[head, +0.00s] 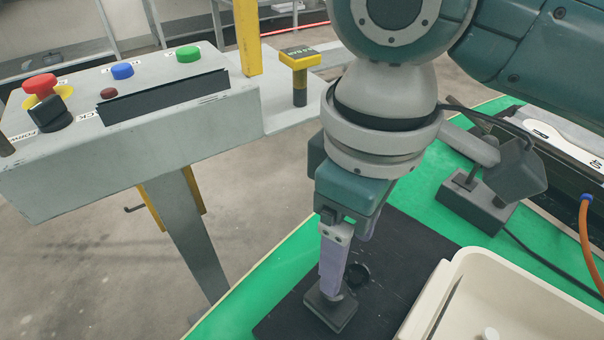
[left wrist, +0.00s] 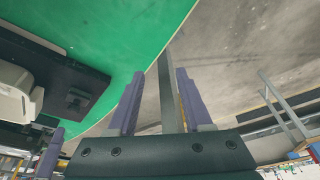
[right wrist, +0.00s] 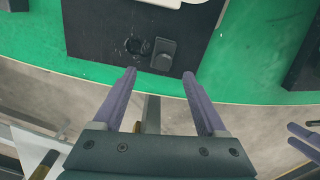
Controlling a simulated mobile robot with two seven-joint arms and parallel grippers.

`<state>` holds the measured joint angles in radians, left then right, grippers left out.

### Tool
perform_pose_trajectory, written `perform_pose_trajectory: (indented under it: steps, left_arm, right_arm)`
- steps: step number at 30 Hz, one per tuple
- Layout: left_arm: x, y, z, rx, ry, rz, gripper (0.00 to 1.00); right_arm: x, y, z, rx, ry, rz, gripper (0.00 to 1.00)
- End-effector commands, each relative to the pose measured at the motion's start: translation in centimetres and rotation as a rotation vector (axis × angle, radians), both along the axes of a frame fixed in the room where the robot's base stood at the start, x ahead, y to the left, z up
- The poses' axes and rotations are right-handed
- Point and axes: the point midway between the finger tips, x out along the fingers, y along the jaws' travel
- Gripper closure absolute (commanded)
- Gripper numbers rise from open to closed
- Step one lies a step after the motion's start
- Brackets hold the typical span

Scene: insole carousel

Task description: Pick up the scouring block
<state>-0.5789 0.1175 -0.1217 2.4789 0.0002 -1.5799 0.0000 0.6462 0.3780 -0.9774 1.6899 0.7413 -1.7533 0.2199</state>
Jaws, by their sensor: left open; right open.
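The scouring block (head: 337,318) is a small dark block with a round-topped piece on it. It lies on a black mat (head: 411,237) on the green table. In the right wrist view the block (right wrist: 163,54) sits near the mat's edge, just beyond my right fingertips. My right gripper (head: 335,284) points down over the block in the head view, one finger covering part of it. In the right wrist view its jaws (right wrist: 159,73) are open with nothing between them. My left gripper (left wrist: 156,74) is open and empty near the table edge, outside the head view.
A cream tray (head: 508,281) stands right of the block. A dark fixture with a cable (head: 480,203) stands behind it. A dark round mark (head: 358,273) is beside the block. A grey control box (head: 160,120) with coloured buttons stands at the left, across a floor gap.

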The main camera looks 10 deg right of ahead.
Motion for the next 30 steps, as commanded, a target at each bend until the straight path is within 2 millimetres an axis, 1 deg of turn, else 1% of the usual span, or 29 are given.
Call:
perform_pose_trajectory:
  steps: [1,3,6,11,15,18,22,28,29,30]
  left_arm:
    - [0.0,0.1,-0.4,0.002,-0.001,0.000,0.50]
    - [0.0,0.1,-0.6,0.004,-0.002,0.000,0.50]
    - [0.0,0.2,-0.9,0.008,-0.002,-0.002,0.50]
    - [0.0,0.3,-1.3,0.009,-0.001,-0.002,0.50]
    - [0.0,0.3,-2.2,0.009,-0.001,-0.002,0.50]
    - [0.0,0.3,-2.6,0.009,-0.001,-0.002,0.50]
    - [0.0,0.3,-2.7,0.008,-0.001,-0.003,0.50]
    - [0.0,0.1,-2.7,0.003,0.000,0.001,0.50]
    - [0.0,0.1,-2.7,0.002,0.000,0.002,0.50]
    - [0.0,0.0,-2.7,0.000,-0.001,0.002,0.50]
  right_arm:
    - [-0.1,0.0,-1.0,-0.001,0.003,0.000,0.26]
    - [-0.1,0.0,-2.1,-0.002,0.002,0.001,0.26]
    - [0.0,0.0,-3.4,-0.001,0.002,0.000,0.26]
    - [0.0,0.2,-4.7,0.000,0.001,0.002,0.26]
    - [0.1,0.5,-7.1,-0.001,0.001,0.001,0.26]
    - [0.1,0.6,-8.5,-0.001,0.001,0.001,0.26]
    - [0.1,0.5,-9.2,0.000,-0.001,0.001,0.26]
    - [0.1,0.6,-9.2,0.001,-0.002,0.002,0.26]
    - [0.1,0.6,-9.2,0.001,-0.002,0.002,0.28]
    - [0.1,0.6,-9.1,0.001,-0.002,0.002,0.32]
